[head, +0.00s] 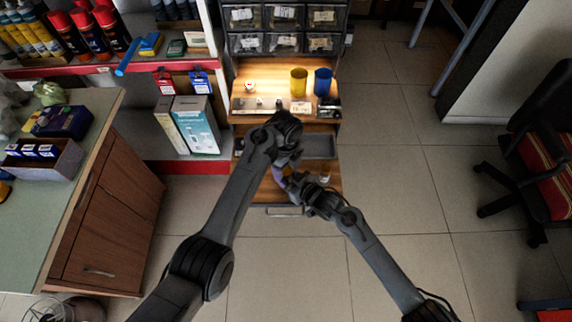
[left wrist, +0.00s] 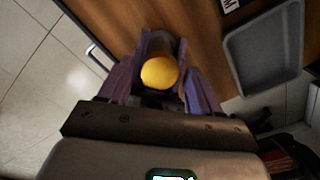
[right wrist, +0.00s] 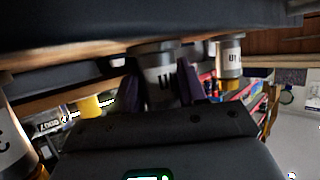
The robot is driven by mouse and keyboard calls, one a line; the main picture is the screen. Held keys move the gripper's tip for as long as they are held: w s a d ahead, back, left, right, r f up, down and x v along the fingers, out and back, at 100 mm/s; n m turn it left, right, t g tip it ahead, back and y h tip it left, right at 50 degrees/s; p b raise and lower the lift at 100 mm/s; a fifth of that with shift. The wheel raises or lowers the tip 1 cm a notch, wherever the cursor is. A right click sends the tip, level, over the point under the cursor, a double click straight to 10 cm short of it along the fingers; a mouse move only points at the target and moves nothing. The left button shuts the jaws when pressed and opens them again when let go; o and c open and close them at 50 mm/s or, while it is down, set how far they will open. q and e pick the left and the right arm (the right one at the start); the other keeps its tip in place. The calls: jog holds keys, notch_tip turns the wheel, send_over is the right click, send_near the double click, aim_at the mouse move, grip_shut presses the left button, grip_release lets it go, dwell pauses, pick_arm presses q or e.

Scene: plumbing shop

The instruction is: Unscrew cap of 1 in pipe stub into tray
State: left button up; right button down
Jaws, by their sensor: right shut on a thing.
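A yellow cap (left wrist: 160,72) sits on the end of a dark pipe stub in the left wrist view. My left gripper (left wrist: 165,65) has its purple fingers on both sides of the cap and looks open around it. In the right wrist view my right gripper (right wrist: 161,85) is shut on a grey pipe stub (right wrist: 158,66) with a dark printed label. In the head view both grippers meet over the wooden drawer front, the left one (head: 281,176) largely hidden by its arm. The grey tray (head: 318,146) lies behind them and shows in the left wrist view (left wrist: 232,68).
Another labelled stub (right wrist: 230,62) stands close to the right gripper, with a yellow-capped piece (right wrist: 90,105) to the left. A yellow cup (head: 298,82) and a blue cup (head: 322,82) stand on the shelf above. The floor at right is clear up to the chair (head: 545,165).

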pick_arm(q)
jog(key=c, duration=1)
jog(key=n, duration=0.6)
jog(key=shift+n, duration=0.3)
jog(key=o, duration=1.2)
jog(key=shift+c, duration=0.2)
jog(key=shift+r, duration=0.15)
